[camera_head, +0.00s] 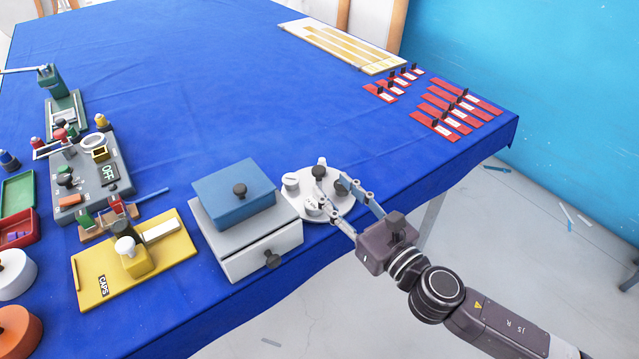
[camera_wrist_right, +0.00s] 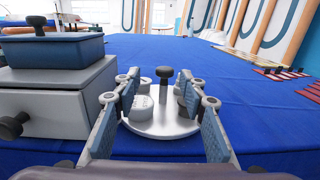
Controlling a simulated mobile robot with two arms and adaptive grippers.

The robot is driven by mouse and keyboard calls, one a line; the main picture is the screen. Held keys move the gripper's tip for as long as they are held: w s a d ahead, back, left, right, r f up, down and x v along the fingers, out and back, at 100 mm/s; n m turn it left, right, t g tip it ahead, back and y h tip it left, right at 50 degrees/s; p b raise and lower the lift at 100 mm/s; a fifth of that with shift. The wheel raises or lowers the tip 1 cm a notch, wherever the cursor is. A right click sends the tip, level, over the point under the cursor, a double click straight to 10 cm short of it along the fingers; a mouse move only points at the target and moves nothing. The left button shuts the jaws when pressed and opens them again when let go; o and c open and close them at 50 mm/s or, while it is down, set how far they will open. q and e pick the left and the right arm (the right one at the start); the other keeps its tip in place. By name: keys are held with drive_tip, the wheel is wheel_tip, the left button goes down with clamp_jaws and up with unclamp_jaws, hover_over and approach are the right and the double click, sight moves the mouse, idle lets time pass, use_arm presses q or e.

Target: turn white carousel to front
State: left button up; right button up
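The white carousel (camera_head: 335,170) is a round white disc with several small pale cups and a dark upright knob (camera_head: 319,172), near the table's front edge. In the right wrist view the carousel (camera_wrist_right: 160,127) lies straight ahead, with its dark knob (camera_wrist_right: 164,72) near the middle. My right gripper (camera_head: 328,196) reaches over the carousel from the front right. In the right wrist view its two fingers (camera_wrist_right: 163,88) stand wide apart, with the knob seen between them. I cannot tell whether a finger touches a cup. My left gripper is not in view.
A grey drawer box (camera_head: 266,244) with a blue lidded box (camera_head: 234,194) on top stands close left of the carousel. A yellow board (camera_head: 165,258) lies further left. Red strips (camera_head: 445,110) lie at the right edge. The blue table is clear behind the carousel.

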sight(322, 173)
drive_tip(key=shift+w+d+f, duration=0.15)
drive_tip(key=shift+w+d, duration=0.1)
drive_tip(key=shift+d, duration=0.25)
drive_tip(key=shift+w+a, duration=0.15)
drive_tip(key=shift+w, duration=0.05)
use_arm(q)
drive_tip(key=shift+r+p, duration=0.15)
drive_tip(key=shift+p, duration=0.45)
use_arm(e)
drive_tip(key=x, duration=0.7)
drive_tip(key=shift+w+a, duration=0.1)
drive_tip(key=shift+a, duration=0.1)
clamp_jaws()
